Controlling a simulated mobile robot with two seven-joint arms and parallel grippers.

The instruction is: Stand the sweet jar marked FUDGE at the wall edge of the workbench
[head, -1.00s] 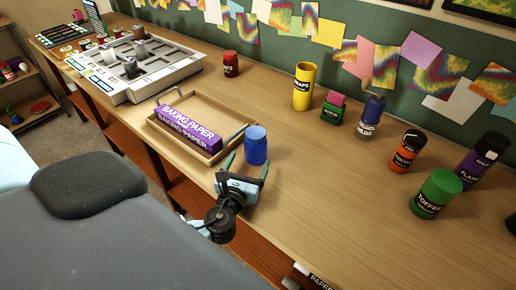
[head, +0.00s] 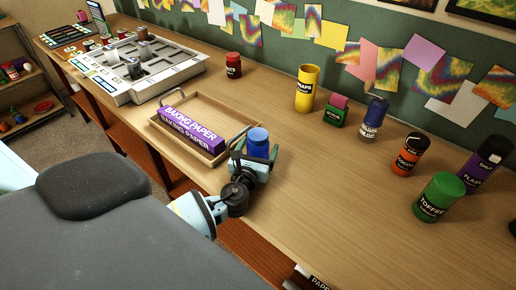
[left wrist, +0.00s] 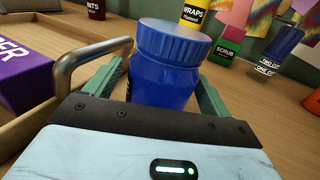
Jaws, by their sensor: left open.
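A blue jar with a blue lid (head: 258,142) stands upright on the workbench (head: 330,190), just right of the wooden tray. No FUDGE marking shows on it; its label side is mostly turned away. It fills the middle of the left wrist view (left wrist: 165,70). My left gripper (head: 255,155) is open, with one green finger on each side of the jar. The left wrist view shows the jar between the fingers (left wrist: 155,88); whether they touch it I cannot tell. My right gripper is out of view.
The tray (head: 222,160) holds a purple baking paper box (head: 190,128); its handle is close by my left finger. Along the wall stand a red jar (head: 233,65), a yellow WRAPS canister (head: 306,88) and a green SCRUB box (head: 335,112). A green TOFFEE jar (head: 439,197) stands right. Bench between is clear.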

